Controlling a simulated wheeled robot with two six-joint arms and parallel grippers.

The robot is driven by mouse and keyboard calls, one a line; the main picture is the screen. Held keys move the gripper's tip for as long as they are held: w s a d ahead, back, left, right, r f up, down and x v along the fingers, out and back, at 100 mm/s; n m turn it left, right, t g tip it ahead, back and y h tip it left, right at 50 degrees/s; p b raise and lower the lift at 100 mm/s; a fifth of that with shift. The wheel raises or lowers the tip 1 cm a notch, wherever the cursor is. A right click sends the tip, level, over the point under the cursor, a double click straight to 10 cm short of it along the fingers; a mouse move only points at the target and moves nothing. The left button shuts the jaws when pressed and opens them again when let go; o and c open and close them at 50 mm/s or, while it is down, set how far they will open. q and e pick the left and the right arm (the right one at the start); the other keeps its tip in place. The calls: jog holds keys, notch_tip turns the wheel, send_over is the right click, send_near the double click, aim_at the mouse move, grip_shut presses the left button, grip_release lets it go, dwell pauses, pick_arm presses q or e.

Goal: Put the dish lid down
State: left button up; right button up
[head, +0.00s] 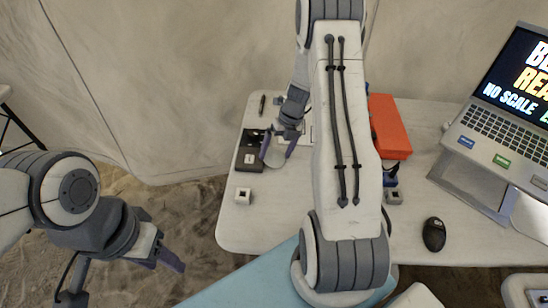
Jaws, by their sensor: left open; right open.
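My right gripper (278,152) is over the left part of the white table, its two fingers apart and pointing down. A small pale, rounded piece (275,161) shows between and below its fingertips; it may be the dish lid, but it is too small to be sure. I cannot tell whether the fingers touch it. It is next to a dark box (249,160) with small items at its top. My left gripper (166,257) is open and empty, off the table's left side above the sandy ground. My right arm hides the middle of the table.
A dark pen-like item (262,106) lies at the back left.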

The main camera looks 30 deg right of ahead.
jog(key=c, duration=1.6)
jog(key=shift+r, duration=0.2)
